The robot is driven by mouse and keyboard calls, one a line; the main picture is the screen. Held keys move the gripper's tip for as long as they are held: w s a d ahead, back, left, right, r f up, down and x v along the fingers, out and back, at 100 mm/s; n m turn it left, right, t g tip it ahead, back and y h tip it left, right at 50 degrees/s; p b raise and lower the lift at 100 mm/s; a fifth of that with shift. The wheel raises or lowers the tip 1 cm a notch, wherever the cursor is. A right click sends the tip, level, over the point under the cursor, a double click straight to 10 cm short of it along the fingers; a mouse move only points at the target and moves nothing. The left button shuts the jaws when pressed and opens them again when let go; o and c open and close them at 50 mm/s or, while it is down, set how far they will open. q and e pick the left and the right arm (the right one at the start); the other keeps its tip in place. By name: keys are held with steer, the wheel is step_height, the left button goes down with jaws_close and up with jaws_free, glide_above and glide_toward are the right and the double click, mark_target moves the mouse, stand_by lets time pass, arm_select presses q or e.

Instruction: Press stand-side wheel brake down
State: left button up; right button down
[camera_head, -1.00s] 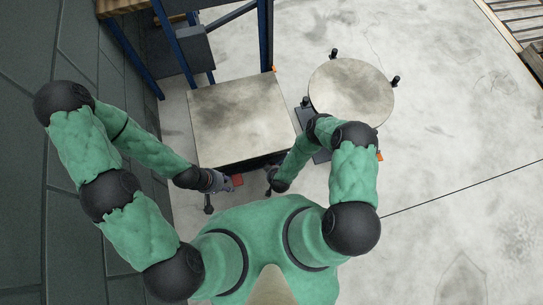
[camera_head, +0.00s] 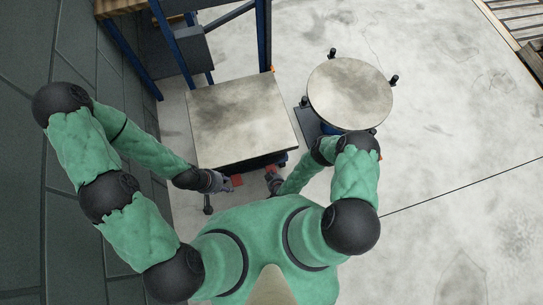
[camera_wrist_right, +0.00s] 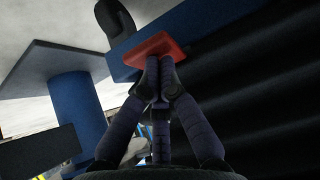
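The table truck has a square, worn grey top (camera_head: 240,118). A red brake pedal, the stand-side one (camera_head: 269,169), shows at its front edge on the side of the round stand. It also shows in the right wrist view (camera_wrist_right: 150,50) as a red plate on a blue bar. My right gripper (camera_wrist_right: 158,66) is shut and empty, its fingertips at the near edge of the red plate; I cannot tell if they touch. It also shows in the head view (camera_head: 271,174). My left gripper (camera_head: 228,183) is beside the other red pedal (camera_head: 237,180); its fingers are too small to read.
A round-topped stand (camera_head: 350,92) with black posts is close on the right of the truck. A blue-framed rack (camera_head: 172,45) stands behind and left. A dark wall (camera_head: 95,60) is on the left. Open concrete floor (camera_head: 450,130) lies to the right.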

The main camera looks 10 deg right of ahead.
steer(key=shift+s+f, duration=0.15)
steer(key=shift+f, duration=0.45)
arm_select(q)
steer(key=shift+s, duration=0.1)
stand_by(0.3)
